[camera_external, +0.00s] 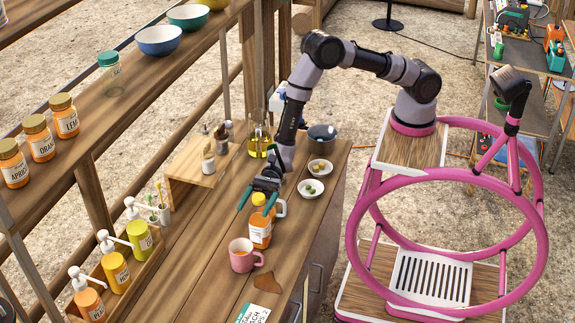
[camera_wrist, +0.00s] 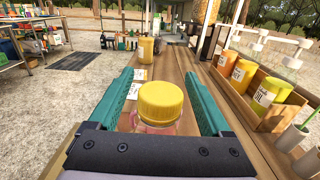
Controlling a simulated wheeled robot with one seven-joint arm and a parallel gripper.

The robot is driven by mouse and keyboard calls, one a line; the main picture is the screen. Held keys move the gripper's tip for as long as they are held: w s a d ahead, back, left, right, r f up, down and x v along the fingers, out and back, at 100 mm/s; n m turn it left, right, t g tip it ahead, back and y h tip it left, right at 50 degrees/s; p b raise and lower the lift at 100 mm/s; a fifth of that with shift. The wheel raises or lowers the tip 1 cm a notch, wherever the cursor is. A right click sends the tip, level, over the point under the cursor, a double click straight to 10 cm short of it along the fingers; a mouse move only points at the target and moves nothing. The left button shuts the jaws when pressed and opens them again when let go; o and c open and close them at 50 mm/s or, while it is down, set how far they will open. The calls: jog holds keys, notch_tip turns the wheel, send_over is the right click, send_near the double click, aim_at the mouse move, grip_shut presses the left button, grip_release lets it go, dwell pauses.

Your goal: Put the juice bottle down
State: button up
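The juice bottle (camera_external: 260,232), orange with a pale label and an orange-yellow cap, stands upright and appears to rest on the wooden counter (camera_external: 203,252). Its yellow cap (camera_wrist: 161,100) is large in the wrist view and hides most of the bottle below it. My gripper (camera_external: 258,203) is above and around the cap. Its two green fingers stand on either side, and the wrist view shows gaps between the cap and both fingers of my gripper (camera_wrist: 165,98). It is open and grips nothing.
A pink mug (camera_external: 242,257) stands close to the bottle, in front. Two small white bowls (camera_external: 310,189) are behind to the right. Pump bottles (camera_external: 116,270) stand in a wooden box at the left. Another yellow-lidded jar (camera_wrist: 146,49) stands farther along the counter.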

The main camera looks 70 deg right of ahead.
grip_shut()
dwell(1.2)
